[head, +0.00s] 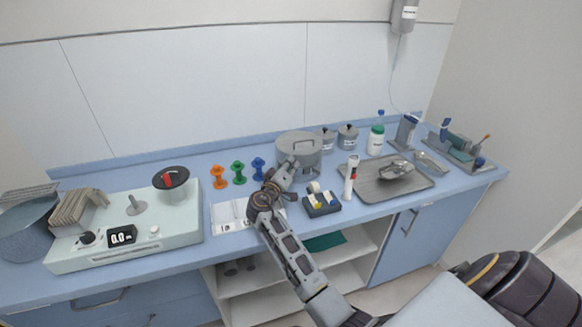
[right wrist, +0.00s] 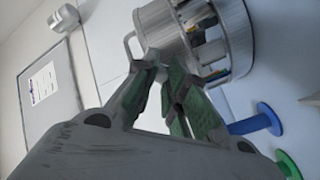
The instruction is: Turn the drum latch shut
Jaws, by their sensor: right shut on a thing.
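The metal drum (head: 306,143), a round grey container with a lid, stands on the blue counter near the back wall. It also shows in the right wrist view (right wrist: 237,30), tilted by the camera angle, with bars and openings along its side. My right gripper (head: 291,164) reaches the drum's front left side. In the right wrist view its fingertips (right wrist: 164,66) are closed at the drum's near side, on the drum latch. The fingers mostly hide the latch, so its exact angle cannot be told. My left gripper is not in view.
Orange, green and blue spools (head: 238,172) stand left of the drum. A block with small coloured items (head: 322,208) and a white tube (head: 350,180) are close on the right. A steel tray (head: 415,190) lies further right. A pale machine (head: 80,256) fills the left.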

